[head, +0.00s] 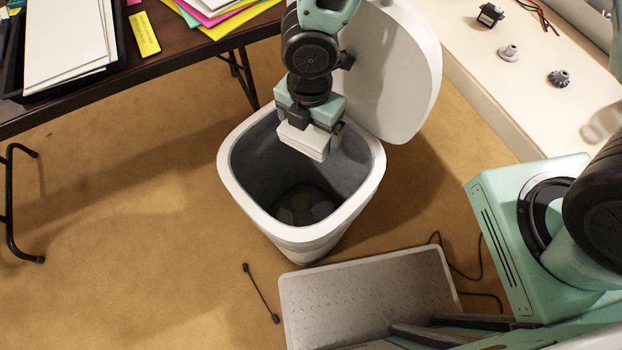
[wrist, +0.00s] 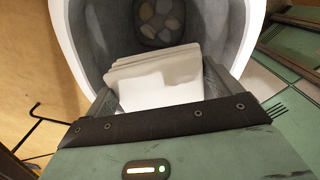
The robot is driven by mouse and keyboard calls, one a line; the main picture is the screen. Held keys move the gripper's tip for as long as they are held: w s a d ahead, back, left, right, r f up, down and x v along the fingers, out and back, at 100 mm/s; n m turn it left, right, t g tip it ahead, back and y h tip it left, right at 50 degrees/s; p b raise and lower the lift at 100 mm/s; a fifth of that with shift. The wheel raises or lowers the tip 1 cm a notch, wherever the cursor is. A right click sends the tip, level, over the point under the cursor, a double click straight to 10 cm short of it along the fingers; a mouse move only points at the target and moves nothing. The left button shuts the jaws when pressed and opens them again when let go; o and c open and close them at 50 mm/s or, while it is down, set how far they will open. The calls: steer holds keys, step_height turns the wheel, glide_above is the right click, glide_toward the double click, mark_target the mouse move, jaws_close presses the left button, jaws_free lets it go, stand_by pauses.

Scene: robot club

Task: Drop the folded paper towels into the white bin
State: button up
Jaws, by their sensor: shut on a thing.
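The white bin (head: 228,187) stands on the floor with its lid (head: 395,75) tipped up behind it. The bin's inside is dark grey, with several round shapes at the bottom. My gripper (head: 308,142) is over the bin's opening, pointing down, and shut on the folded paper towels (head: 303,143). The towels are a small white stack. In the wrist view the towels (wrist: 158,80) sit between the two fingers, with the bin's white rim (wrist: 75,45) around them and its bottom beyond. The exact height of the towels relative to the rim is hard to tell.
A dark table (head: 185,48) with papers stands at the upper left. A pale bench (head: 520,95) with small motor and gear parts is at the right. A black cable (head: 261,293) lies on the floor. Open carpet lies left of the bin.

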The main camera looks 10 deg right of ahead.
step_height(320, 180, down, 6)
steer(key=b, duration=0.5)
steer(key=shift+r, duration=0.1)
steer(key=o, duration=0.8)
steer(key=shift+c, duration=0.2)
steer(key=shift+r, duration=0.1)
